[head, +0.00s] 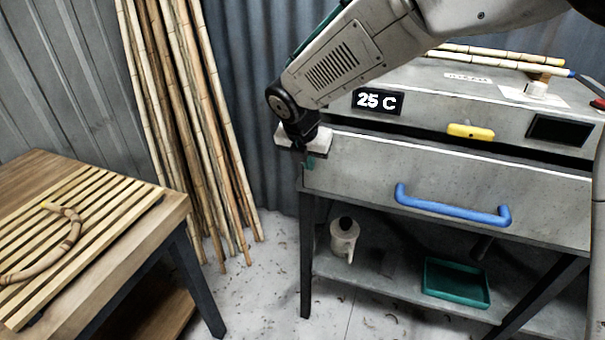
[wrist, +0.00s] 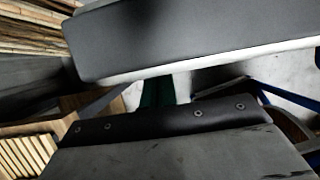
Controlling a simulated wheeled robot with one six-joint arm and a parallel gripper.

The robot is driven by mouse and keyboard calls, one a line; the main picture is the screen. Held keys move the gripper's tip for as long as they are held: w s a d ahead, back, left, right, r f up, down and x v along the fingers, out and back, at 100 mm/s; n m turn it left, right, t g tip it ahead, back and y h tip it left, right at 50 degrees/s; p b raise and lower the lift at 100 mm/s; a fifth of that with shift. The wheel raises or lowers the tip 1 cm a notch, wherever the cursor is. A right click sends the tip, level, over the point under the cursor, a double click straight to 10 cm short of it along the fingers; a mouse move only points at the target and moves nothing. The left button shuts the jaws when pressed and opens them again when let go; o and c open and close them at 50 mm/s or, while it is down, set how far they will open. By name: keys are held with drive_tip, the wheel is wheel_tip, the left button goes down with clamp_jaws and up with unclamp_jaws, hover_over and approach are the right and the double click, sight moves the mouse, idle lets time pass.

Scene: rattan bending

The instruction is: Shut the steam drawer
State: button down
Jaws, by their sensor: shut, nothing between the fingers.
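The steam drawer (head: 365,180) is a wide grey front panel with a blue bar handle (head: 453,207), set under the steamer's top part in the head view. A dark strip shows between its top edge and the body behind, so it looks slightly out; how far is hard to tell. My gripper (head: 309,162) is shut and empty at the panel's upper left corner, away from the handle. Whether it touches the panel is unclear. Its teal fingertips seem to show in the wrist view (wrist: 158,92), between a large grey block and a black strip with screws.
The steamer top has a 25 C display (head: 378,101) and a yellow handle (head: 470,131). A jug (head: 343,240) and green tray (head: 456,283) sit on the shelf below. A slatted wooden table (head: 170,205) stands left, with rattan poles (head: 185,120) behind.

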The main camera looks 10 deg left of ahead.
drive_tip(key=shift+w+d, duration=0.15)
drive_tip(key=shift+w, duration=0.75)
